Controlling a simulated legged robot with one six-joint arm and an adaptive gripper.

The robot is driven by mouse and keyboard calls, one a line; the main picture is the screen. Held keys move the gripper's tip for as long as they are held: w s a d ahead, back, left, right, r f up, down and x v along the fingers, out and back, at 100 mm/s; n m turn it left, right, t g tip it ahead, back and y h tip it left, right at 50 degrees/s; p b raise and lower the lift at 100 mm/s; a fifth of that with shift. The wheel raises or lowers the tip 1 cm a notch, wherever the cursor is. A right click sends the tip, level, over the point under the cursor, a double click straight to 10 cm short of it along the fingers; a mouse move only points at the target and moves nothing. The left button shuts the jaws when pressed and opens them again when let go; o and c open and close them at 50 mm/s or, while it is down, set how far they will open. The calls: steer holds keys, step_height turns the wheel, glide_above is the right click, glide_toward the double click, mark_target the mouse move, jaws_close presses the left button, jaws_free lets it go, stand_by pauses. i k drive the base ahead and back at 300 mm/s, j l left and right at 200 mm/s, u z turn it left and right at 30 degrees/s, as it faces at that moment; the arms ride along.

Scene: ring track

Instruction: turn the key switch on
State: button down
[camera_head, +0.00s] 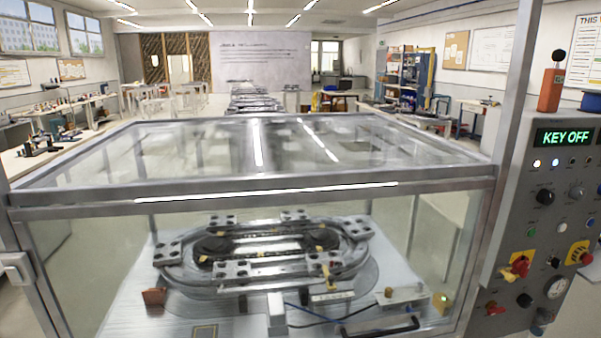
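A grey control panel (545,215) stands at the right edge of the head view. Its display (564,137) reads "KEY OFF" in green letters. Below the display are small lamps, two of them lit, one whitish and one blue. Several knobs and buttons sit lower down, including a black knob (545,197) and a grey round control (577,192). I cannot tell which control is the key switch. My gripper is not in view.
A glass enclosure with a metal frame (260,195) fills the middle, left of the panel, with an oval ring track (265,250) inside. An orange device (550,90) stands atop the panel. Workbenches and shelves line the room behind.

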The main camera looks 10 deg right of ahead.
mark_target(554, 262)
steer(key=k+l+z, duration=0.1)
steer(key=z, duration=1.35)
